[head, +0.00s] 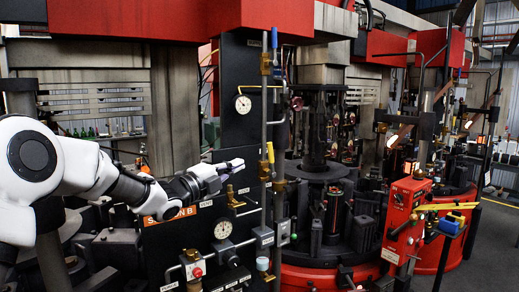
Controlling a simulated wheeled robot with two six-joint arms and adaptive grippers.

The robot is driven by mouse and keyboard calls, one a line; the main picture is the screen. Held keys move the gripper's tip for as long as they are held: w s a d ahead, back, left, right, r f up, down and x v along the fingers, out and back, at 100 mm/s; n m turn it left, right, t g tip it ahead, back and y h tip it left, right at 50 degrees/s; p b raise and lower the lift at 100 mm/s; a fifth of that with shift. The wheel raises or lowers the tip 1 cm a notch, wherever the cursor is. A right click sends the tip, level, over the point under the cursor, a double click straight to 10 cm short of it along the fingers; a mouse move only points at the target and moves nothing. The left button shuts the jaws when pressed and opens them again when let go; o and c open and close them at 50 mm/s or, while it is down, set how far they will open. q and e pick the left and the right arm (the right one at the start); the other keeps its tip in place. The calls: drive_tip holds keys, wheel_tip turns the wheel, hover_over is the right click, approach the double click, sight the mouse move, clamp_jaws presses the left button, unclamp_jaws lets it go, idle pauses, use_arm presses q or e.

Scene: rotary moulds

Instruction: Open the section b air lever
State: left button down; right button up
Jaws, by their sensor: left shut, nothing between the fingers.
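A dark panel carries an orange label (170,215) at its lower left, partly hidden by my left arm; the letters "S" and "B" show. A vertical pipe stands at the panel's right side. A blue lever (274,38) sits at its top, pointing up. A yellow lever (270,153) sits lower on the pipe, also roughly upright. I cannot tell which one is the air lever. My left gripper (238,165) is shut and empty. It points right in front of the panel, just left of the yellow lever, apparently apart from it. My right gripper is not in view.
Right of the pipe stands a red-based mould machine (310,280). A red control box (405,205) stands further right, with open floor beyond.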

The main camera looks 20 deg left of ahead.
use_arm(q)
drive_tip(key=p, duration=0.2)
approach(270, 150)
drive_tip(key=x, duration=0.3)
drive_tip(key=p+x, duration=0.2)
drive_tip(key=shift+w, duration=0.3)
drive_tip(key=shift+w+d+f+p, duration=0.1)
drive_tip(key=shift+w+d+p, duration=0.1)
drive_tip(key=shift+w, duration=0.2)
drive_tip(key=shift+w+d+f+p, duration=0.1)
drive_tip(key=shift+w+d+p, duration=0.1)
drive_tip(key=shift+w, duration=0.2)
drive_tip(key=b, duration=0.2)
drive_tip(key=shift+w+d+r+b, duration=0.2)
drive_tip(key=shift+w+b, duration=0.1)
drive_tip(key=shift+b, duration=0.1)
drive_tip(key=shift+w+d+r, duration=0.1)
drive_tip(key=shift+w+r, duration=0.15)
drive_tip(key=shift+r, duration=0.05)
drive_tip(key=shift+s, duration=0.1)
